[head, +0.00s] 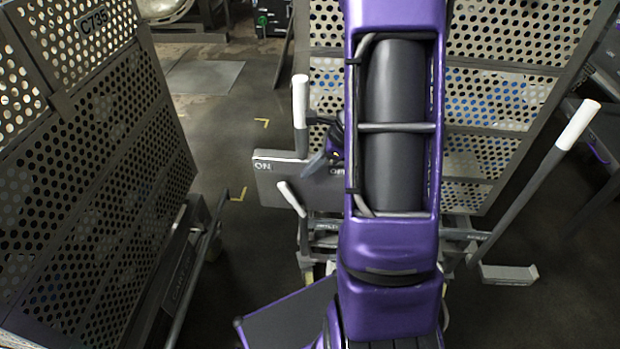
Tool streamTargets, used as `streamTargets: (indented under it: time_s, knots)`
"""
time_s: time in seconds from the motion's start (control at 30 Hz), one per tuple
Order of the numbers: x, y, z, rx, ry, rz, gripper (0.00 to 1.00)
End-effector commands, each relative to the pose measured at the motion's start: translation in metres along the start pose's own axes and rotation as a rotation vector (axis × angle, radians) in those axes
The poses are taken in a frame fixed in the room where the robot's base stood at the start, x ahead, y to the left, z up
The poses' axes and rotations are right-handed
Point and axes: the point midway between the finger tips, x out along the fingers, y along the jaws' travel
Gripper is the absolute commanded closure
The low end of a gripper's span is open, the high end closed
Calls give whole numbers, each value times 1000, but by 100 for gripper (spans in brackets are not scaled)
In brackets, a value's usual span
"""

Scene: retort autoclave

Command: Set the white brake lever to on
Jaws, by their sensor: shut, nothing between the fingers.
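A grey plate (268,178) at the middle left carries the word ON at its left end and a partly covered label further right. A lever with a white grip (300,98) stands upright at the plate, right of the ON label. A shorter white-tipped lever (290,197) leans left in front of the plate, below ON. I cannot tell which is the brake lever. My gripper (318,163) is shut and empty, just right of the upright lever and over the plate. My purple arm hides part of it; contact with the lever cannot be told.
A perforated metal cage (500,110) stands behind my arm, above a cart frame. A long white-tipped handle (577,126) slants up at right. Another perforated cage marked C735 (90,170) fills the left. Bare dark floor (245,120) lies between the cages.

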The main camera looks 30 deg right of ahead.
Motion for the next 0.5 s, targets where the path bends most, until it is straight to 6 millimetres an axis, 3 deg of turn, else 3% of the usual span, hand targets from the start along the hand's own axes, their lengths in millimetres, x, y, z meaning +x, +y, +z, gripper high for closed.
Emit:
streamTargets:
  time_s: [0.03,0.23,0.37,0.5]
  knots:
    - [-11,-1,9,-4,1,-3,100]
    - [-34,-1,30,-1,0,-2,100]
    - [-40,0,35,-2,1,-1,100]
    - [-39,-1,26,-55,-9,14,100]
